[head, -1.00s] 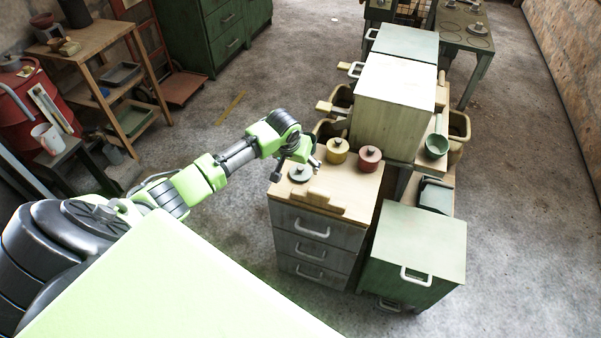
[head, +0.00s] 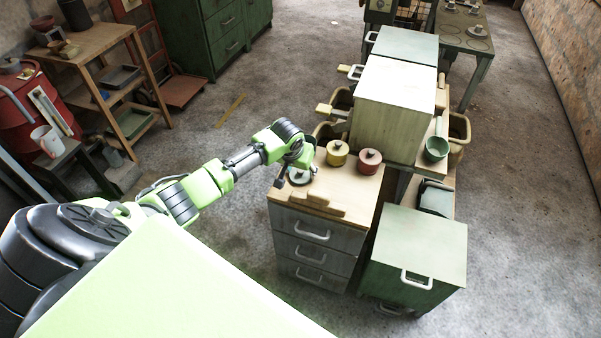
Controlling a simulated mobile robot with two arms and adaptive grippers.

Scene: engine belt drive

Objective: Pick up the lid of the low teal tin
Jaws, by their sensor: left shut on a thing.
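The low teal tin with its lid (head: 299,178) is on the wooden top of the grey drawer cabinet, near its left back edge. My left gripper (head: 297,175) comes in from the left and is shut on the lid, with one finger on each side of it. The gripper partly covers the tin, and I cannot tell whether the lid is clear of the tin's rim. My right gripper is not in view.
A yellow tin (head: 337,153) and a red tin (head: 369,161) stand just right of the gripper. Wooden blocks (head: 318,202) lie at the front of the cabinet top (head: 350,190). A tall pale cabinet (head: 395,105) rises behind. A green cabinet (head: 418,245) stands at right.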

